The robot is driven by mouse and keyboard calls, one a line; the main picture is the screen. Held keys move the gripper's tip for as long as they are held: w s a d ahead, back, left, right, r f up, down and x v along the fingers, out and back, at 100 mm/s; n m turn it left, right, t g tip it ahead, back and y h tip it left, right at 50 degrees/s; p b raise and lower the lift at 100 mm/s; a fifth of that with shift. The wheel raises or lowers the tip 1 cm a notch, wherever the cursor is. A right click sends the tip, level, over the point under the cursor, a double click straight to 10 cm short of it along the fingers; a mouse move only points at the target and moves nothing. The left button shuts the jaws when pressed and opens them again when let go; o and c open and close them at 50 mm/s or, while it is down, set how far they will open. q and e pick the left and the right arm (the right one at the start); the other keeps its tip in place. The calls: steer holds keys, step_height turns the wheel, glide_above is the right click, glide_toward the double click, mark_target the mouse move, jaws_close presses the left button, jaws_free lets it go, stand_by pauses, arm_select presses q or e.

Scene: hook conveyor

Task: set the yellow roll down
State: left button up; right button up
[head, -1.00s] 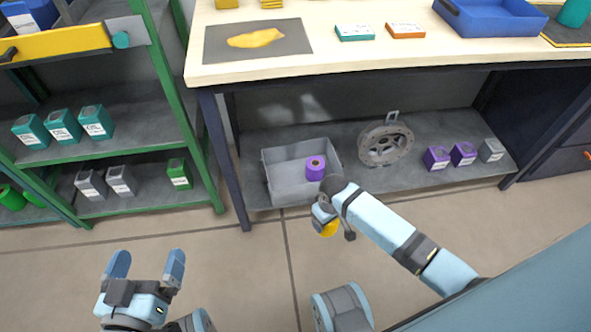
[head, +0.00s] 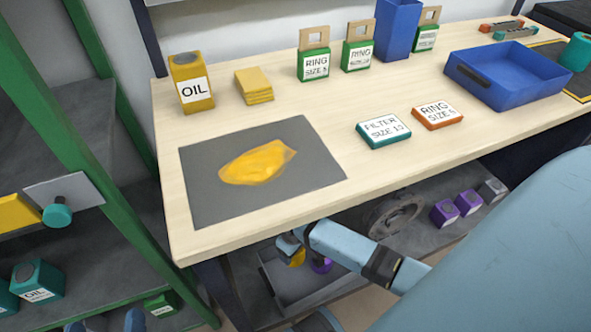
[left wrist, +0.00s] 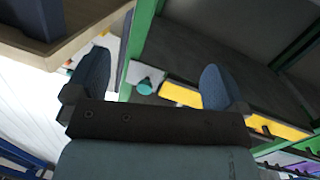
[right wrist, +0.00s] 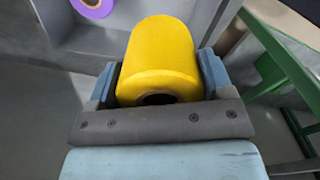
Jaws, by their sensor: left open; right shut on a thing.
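The yellow roll (right wrist: 160,50) is between the fingers of my right gripper (right wrist: 158,82), which is shut on it; its hollow end faces the wrist. In the head view, the roll (head: 297,258) shows small at the end of my right arm, below the bench top's front edge. It overlaps the grey bin (head: 283,293) in the picture; the height between them cannot be told. A purple roll (head: 321,265) is in the bin, partly hidden by my arm. My left gripper (head: 115,323) is open and empty at the bottom left, mostly cut off; its spread fingers show in the left wrist view (left wrist: 155,85).
The wooden bench top (head: 225,115) holds a dark mat (head: 205,200) with a yellow cloth (head: 258,163), an oil can (head: 191,85), labelled boxes and a blue tray (head: 508,75). A grey reel (head: 393,215) and purple containers stand on the lower shelf. A green-framed rack (head: 75,130) is left.

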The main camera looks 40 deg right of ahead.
steer(key=shift+w+f, duration=0.25)
steer(key=shift+w, duration=0.05)
arm_select(q)
step_height(320, 180, up, 4)
steer(key=d+t+h+b, duration=0.2)
steer(key=b, duration=0.2)
step_height(320, 180, down, 8)
steer(key=m+g+b, duration=0.1)
steer(key=g+b, duration=0.2)
steer(key=b, duration=0.2)
steer(key=shift+w+d+r+b, duration=0.25)
steer(key=shift+d+b, duration=0.1)
arm_select(e)
steer(key=shift+f, duration=9.7)
steer(key=shift+f, duration=0.15)
steer(key=o, duration=1)
